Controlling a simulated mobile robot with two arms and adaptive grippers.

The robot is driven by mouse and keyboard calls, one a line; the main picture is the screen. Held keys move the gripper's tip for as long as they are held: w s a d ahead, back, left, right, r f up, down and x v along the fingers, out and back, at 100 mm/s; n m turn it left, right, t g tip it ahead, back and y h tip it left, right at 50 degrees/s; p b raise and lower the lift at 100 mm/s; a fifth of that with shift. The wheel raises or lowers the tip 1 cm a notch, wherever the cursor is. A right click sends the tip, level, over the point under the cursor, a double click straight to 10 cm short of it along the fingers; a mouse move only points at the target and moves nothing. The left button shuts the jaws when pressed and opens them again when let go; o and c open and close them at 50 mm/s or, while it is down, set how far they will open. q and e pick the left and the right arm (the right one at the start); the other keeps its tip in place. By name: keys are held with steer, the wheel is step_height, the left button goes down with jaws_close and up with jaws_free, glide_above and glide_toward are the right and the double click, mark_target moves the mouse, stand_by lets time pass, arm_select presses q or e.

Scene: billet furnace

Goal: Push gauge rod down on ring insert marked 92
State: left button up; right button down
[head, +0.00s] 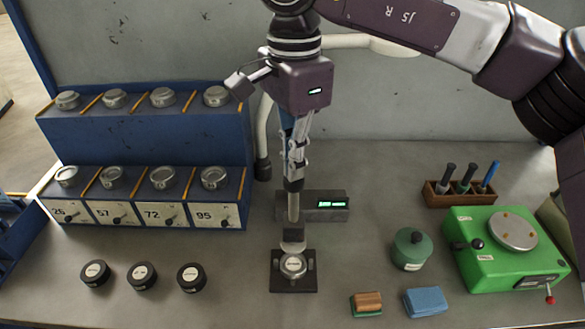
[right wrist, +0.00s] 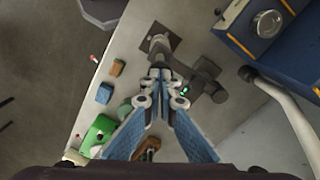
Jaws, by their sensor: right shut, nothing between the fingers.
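My right gripper (head: 293,182) points straight down with its fingers together and nothing between them. Its tips are at the upper end of the upright gauge rod (head: 293,208); I cannot tell whether they touch it. In the right wrist view the closed fingertips (right wrist: 160,72) line up with the gauge. Below the rod, a silver ring insert (head: 293,266) sits on the dark gauge base (head: 280,284). Its marking is too small to read, and the rod's lower end appears just behind or above it. My left gripper is not in view.
A display box (head: 335,206) stands behind the rod. A blue rack (head: 150,140) with silver rings is at left, with several black discs (head: 142,275) in front. A green pot (head: 411,250), green machine (head: 500,255), sponge (head: 366,303) and blue cloth (head: 425,301) lie right.

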steer(key=shift+f+b, duration=2.65)
steer(key=shift+f, duration=1.3)
steer(key=shift+r, duration=0.2)
steer(key=shift+r+p, duration=2.8)
steer(key=shift+r, duration=0.75)
steer(key=shift+f, duration=0.1)
